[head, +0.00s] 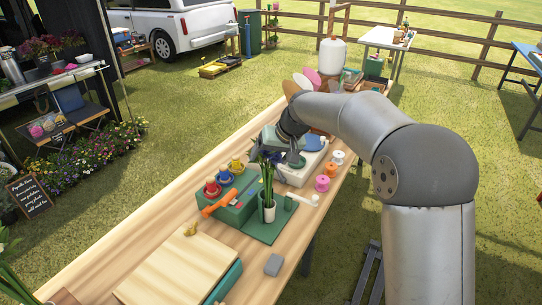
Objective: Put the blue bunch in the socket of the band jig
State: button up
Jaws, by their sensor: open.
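The blue bunch (266,184) shows as upright green stems with a small dark blue head. Its lower end appears to be inside the white cup-like socket of the band jig (269,212), which stands on a green base plate (265,232). My gripper (288,153) is open, just behind and above the bunch's head in the picture. The fingertips are small and dark, so I cannot tell whether they touch the bunch.
A green block with coloured spools (225,184) and an orange-handled tool (217,203) stand left of the jig. Bare tabletop is at left.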

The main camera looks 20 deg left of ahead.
jog(key=b+v, duration=0.1)
jog(key=v, duration=1.1)
jog(key=shift+b, duration=0.4)
jog(key=shift+d+r, duration=0.1)
jog(key=s+d+f+m+h, duration=0.2)
jog(key=s+d+f, duration=0.1)
jog(key=s+d, duration=0.55)
jog(key=s+d+f+m+h, duration=0.15)
jog(key=s+d+f, duration=0.35)
jog(key=d, duration=0.6)
jog(key=s+d+f, duration=0.2)
jog(key=s+d, duration=0.1)
jog(key=s, duration=0.2)
jog(key=s+d+f+m+g+h, duration=0.1)
jog(key=s+d+f, duration=0.2)
jog(key=s, duration=0.3)
jog(key=s+d+f+m+h, duration=0.1)
jog(key=s+d+f, duration=0.2)
jog(key=s, duration=0.3)
jog(key=shift+s+d, duration=0.25)
jog(key=shift+d, duration=0.25)
